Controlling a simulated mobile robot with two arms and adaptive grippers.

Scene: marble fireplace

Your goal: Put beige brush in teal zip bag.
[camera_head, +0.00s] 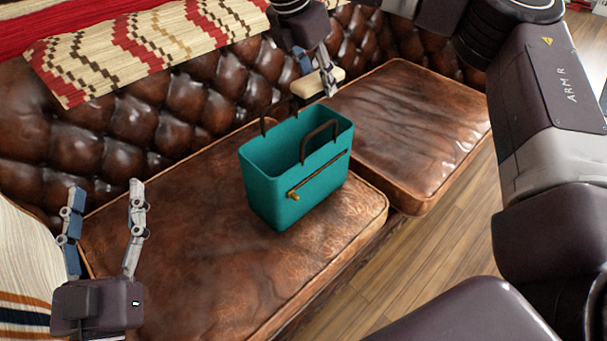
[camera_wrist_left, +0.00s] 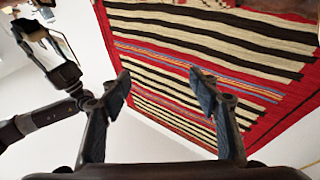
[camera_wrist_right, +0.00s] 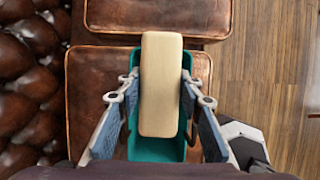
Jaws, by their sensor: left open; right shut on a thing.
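The teal zip bag (camera_head: 290,178) stands upright and open at the top on the brown leather sofa seat, with two dark handles and a zip on its front. The beige brush (camera_wrist_right: 161,85) is a pale block held between the fingers of my right gripper (camera_wrist_right: 160,92). In the head view the brush (camera_head: 316,82) is behind the bag's far edge, held above the sofa. In the right wrist view the brush covers part of the teal bag (camera_wrist_right: 150,148) below it. My left gripper (camera_head: 104,205) is open and empty over the left part of the seat.
The leather seat cushion (camera_head: 190,240) is bare around the bag. A second cushion (camera_head: 410,125) lies to the right. A tufted backrest (camera_head: 150,125) with a patterned blanket (camera_head: 150,45) runs behind. Wooden floor (camera_head: 420,260) lies in front.

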